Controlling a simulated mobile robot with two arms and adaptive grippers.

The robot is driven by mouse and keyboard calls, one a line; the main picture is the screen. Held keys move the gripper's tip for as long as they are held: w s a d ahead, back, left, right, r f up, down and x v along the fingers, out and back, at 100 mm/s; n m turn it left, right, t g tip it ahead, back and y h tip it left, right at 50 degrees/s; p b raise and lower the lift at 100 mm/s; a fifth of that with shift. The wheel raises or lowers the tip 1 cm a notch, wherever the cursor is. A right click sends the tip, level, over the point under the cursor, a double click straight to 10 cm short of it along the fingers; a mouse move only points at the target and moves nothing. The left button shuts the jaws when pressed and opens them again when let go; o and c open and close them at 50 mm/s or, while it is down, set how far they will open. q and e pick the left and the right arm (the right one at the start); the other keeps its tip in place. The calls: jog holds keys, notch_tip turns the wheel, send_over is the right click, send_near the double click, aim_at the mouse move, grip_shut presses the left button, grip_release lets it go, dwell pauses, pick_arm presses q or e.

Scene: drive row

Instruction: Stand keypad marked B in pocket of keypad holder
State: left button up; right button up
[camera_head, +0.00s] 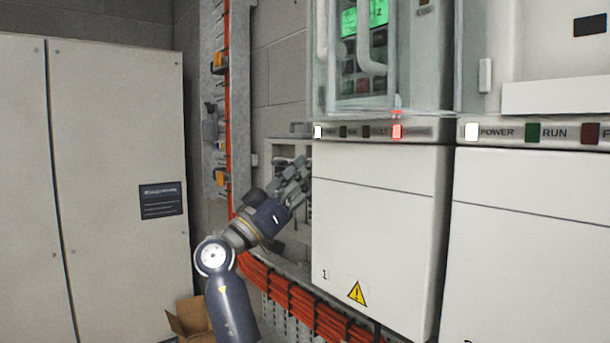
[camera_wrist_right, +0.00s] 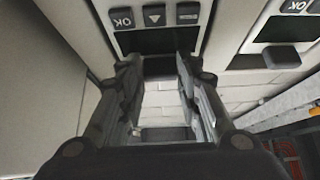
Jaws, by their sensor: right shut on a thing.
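My right gripper (camera_head: 296,178) is beside the left edge of the white cabinet marked 1. It is shut on a keypad (camera_wrist_right: 156,41) with OK, arrow and ESC buttons and a dark screen; in the right wrist view it sits at the fingertips (camera_wrist_right: 155,72). No letter B can be read on it. A second similar keypad (camera_wrist_right: 284,30) shows at the upper right of that view. A grey panel (camera_head: 284,150) behind the gripper may be the keypad holder; the fingers hide much of it, and no pocket can be made out. My left gripper is not in view.
The white cabinet (camera_head: 375,235) stands close right of the gripper. Orange cables (camera_head: 290,295) run below, and an orange conduit (camera_head: 229,110) rises on the left. Grey lockers (camera_head: 110,120) fill the far left. A cardboard box (camera_head: 190,318) is at the bottom.

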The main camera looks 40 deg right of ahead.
jog(key=shift+f+b, duration=0.3)
jog(key=shift+f, duration=0.05)
jog(key=o, duration=1.1)
